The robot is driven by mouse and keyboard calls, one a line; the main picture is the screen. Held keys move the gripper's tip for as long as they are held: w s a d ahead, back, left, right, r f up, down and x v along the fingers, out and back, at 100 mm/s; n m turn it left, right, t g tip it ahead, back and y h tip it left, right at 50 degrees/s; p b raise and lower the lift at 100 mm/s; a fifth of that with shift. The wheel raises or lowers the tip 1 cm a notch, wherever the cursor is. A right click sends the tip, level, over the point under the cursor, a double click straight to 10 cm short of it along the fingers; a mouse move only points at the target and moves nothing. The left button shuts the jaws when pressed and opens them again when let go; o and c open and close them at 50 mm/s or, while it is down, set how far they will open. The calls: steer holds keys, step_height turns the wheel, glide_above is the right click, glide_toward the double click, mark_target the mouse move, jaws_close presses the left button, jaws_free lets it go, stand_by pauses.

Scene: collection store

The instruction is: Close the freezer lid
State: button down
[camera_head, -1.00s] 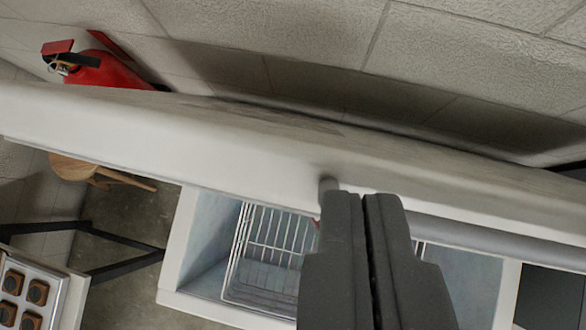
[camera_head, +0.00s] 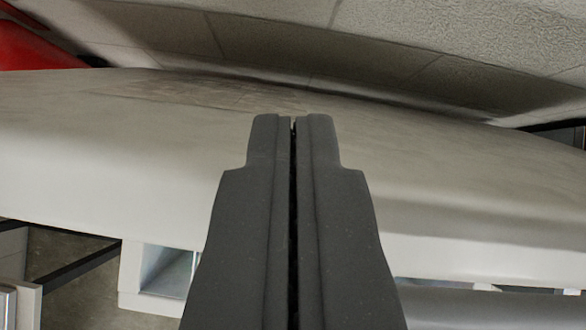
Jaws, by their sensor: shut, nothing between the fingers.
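The white freezer lid (camera_head: 130,150) spans the whole width of the view as a broad pale slab. It is raised above the freezer body (camera_head: 128,275), so the lid stands open. A small part of the freezer's bluish interior shows at the lower left, and a strip shows at the lower right. My gripper (camera_head: 292,118) is shut and empty, with its dark fingers in front of the lid's broad face. I cannot tell whether the fingertips touch the lid. The gripper hides the middle of the freezer opening.
A block wall (camera_head: 270,45) stands behind the lid. A red fire extinguisher (camera_head: 35,52) is at the upper left. A dark frame bar (camera_head: 75,265) and a patch of floor (camera_head: 60,245) show at the lower left.

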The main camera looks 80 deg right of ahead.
steer(key=shift+s+f, duration=0.3)
steer(key=shift+s, duration=0.35)
steer(key=shift+s+f, duration=0.25)
steer(key=shift+s, duration=0.4)
steer(key=shift+s, duration=0.1)
